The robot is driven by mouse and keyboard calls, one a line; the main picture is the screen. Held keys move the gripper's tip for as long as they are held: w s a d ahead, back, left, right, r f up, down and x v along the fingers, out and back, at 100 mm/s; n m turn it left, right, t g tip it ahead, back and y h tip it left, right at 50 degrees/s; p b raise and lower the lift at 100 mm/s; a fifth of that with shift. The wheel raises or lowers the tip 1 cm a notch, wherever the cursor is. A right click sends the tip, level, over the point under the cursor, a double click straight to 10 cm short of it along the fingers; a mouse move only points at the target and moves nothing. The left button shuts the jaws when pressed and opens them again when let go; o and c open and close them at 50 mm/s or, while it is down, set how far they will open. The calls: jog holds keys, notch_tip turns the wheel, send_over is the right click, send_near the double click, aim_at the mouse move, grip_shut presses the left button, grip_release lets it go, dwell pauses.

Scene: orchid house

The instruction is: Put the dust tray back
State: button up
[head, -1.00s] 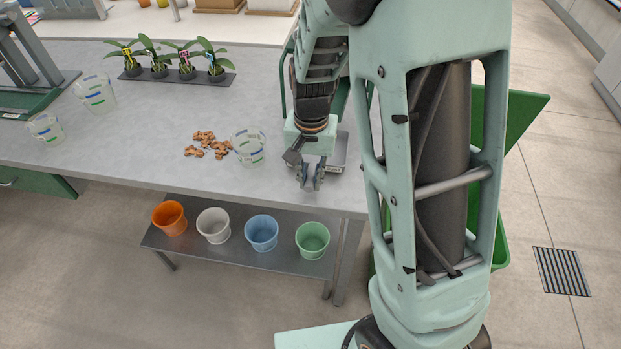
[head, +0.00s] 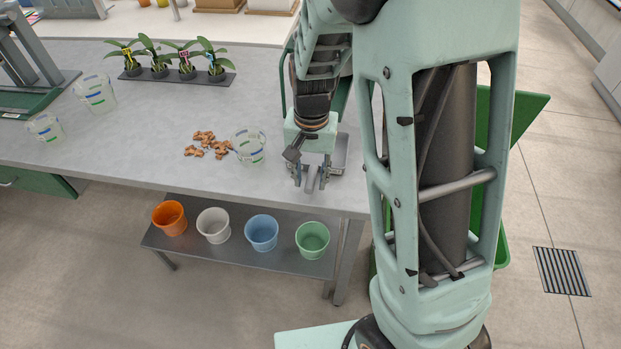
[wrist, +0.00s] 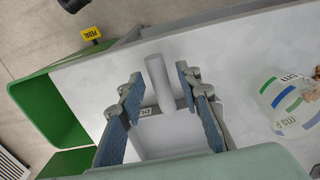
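The dust tray (head: 341,152) is a grey, shallow tray with a rounded handle. It sits at the front right of the grey bench (head: 180,130), its handle pointing to the front edge. In the wrist view the tray's handle (wrist: 158,84) lies between my fingers, with a gap on both sides. The tray body, with a small label, shows between the finger bases; my gripper hides part of it. My gripper (head: 311,178) is open around the handle; its spread fingers also show in the wrist view (wrist: 159,76).
A clear banded pot (head: 249,148) stands just left of the tray, beside a pile of brown bark pieces (head: 208,145). Potted orchids (head: 170,72) stand in a row further back. Several coloured pots (head: 262,233) stand on the low shelf. A green bin (wrist: 52,110) is beside the bench.

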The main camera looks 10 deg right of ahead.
notch_tip(320, 180, up, 11)
jog(key=shift+s, duration=0.15)
dwell(0.5)
